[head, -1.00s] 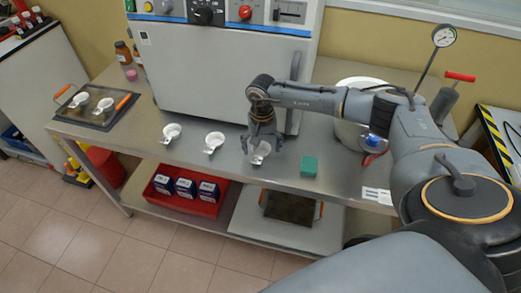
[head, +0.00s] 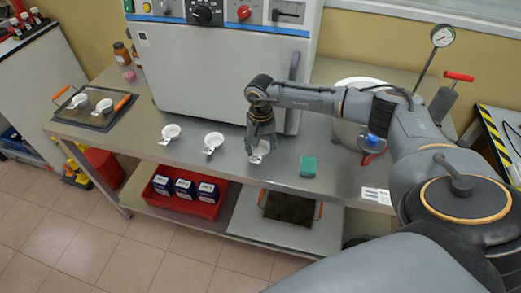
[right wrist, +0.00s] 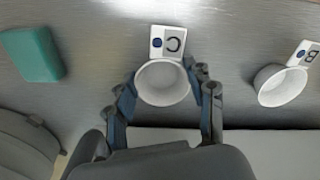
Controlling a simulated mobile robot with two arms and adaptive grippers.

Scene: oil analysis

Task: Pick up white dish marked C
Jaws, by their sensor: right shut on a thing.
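The white dish marked C (right wrist: 162,83) sits between the two fingers of my right gripper (right wrist: 166,98) in the right wrist view. Its flat tab with a blue dot and the letter C points away from the gripper. The fingers are shut on the dish from both sides. In the head view, my right gripper (head: 262,143) points down over the dish (head: 259,154) near the front of the metal table, partly hiding it. I cannot tell whether the dish still touches the table. My left gripper is not in view.
A white dish marked B (right wrist: 284,84) stands beside it; another white dish (head: 170,132) is farther left. A green block (head: 308,167) lies to the right. A tray (head: 102,122) with two dishes is at the far left. A large oven (head: 215,70) stands behind.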

